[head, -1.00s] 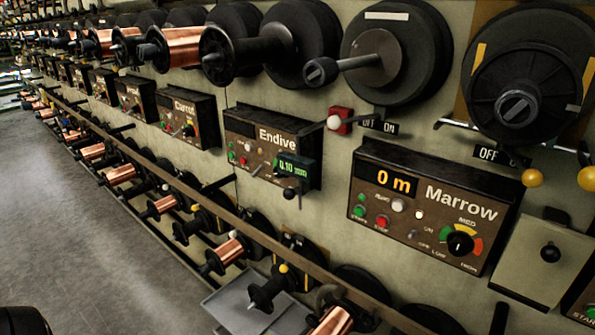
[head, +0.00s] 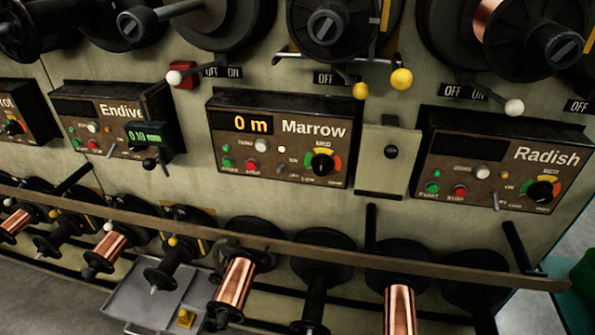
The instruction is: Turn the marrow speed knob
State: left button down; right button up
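The Marrow control box (head: 278,183) is mounted on the wall at the middle of the head view. Its display reads 0 m. The black Marrow speed knob (head: 322,163) is on the right part of its face, ringed by a green, yellow and red scale marked LOW, MED and HIGH. Left of the knob are a green button, a red button, a pale button, a small lit lamp and a toggle switch. Neither of my grippers shows in the head view.
The Endive box (head: 100,112) is to the left and the Radish box (head: 490,170) to the right. A grey plate with a black knob (head: 391,152) sits between Marrow and Radish. A long rail (head: 290,243) and copper spools (head: 236,285) run below. A grey tray (head: 130,293) is at lower left.

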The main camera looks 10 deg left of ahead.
aim_at(322, 165)
jog(key=u, duration=0.55)
jog(key=k, duration=1.25)
jog(key=u, duration=0.95)
jog(key=i, duration=1.15)
jog(key=z, duration=0.65)
jog(key=i, duration=0.95)
jog(key=z, duration=0.9)
